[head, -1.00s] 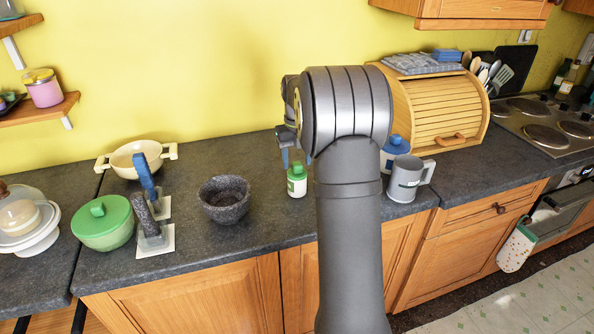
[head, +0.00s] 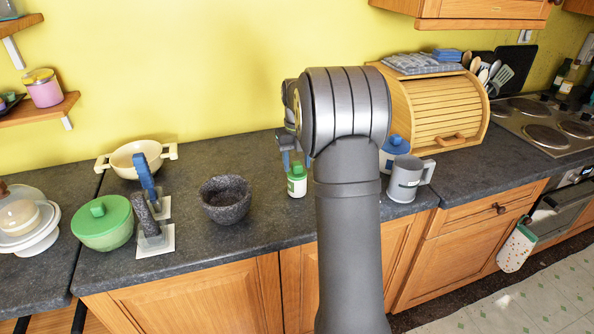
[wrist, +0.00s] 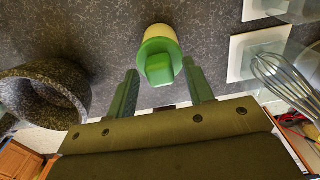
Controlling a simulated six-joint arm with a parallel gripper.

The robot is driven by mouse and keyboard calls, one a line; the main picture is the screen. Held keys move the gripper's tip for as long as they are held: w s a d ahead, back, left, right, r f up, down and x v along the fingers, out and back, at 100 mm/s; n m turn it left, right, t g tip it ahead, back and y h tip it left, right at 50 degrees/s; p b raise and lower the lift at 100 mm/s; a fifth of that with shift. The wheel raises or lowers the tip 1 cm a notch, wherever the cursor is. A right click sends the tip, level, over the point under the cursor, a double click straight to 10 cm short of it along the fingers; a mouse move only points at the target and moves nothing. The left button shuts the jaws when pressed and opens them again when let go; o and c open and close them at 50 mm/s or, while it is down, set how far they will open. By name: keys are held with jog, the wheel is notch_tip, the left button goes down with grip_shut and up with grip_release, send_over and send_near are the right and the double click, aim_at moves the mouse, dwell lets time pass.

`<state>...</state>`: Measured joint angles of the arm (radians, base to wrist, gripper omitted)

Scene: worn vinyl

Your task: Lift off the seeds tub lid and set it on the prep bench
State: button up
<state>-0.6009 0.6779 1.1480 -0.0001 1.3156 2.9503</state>
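A small white tub (head: 297,188) with a green lid (head: 296,170) stands upright on the dark grey speckled bench (head: 272,222), partly beside my arm in the head view. Its label is too small to read. In the wrist view the green lid (wrist: 158,66), with a raised block grip, sits on the pale tub (wrist: 160,33), seen from above. My gripper (wrist: 163,82) is open. Its two fingers are apart on either side of the lid's near part, and no contact shows. In the head view my arm hides most of the gripper.
A stone mortar (head: 225,199) stands left of the tub. White-based stands (wrist: 257,52) and a whisk (wrist: 285,80) lie to its right in the wrist view. A blue-lidded jar (head: 394,151) and grey mug (head: 405,180) stand right of my arm. Bench between mortar and tub is clear.

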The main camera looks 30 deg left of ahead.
aim_at(299, 166)
grip_shut()
jog(key=shift+r, duration=0.4)
dwell(0.4)
jog(key=shift+r, duration=2)
jog(key=shift+s+d+f+n, duration=0.3)
jog(key=shift+s+d+n, duration=0.15)
jog(key=shift+n, duration=0.55)
jog(key=s+d+f+n, duration=0.4)
jog(key=s+d+n, duration=0.3)
jog(key=n, duration=0.9)
jog(key=shift+f, duration=0.3)
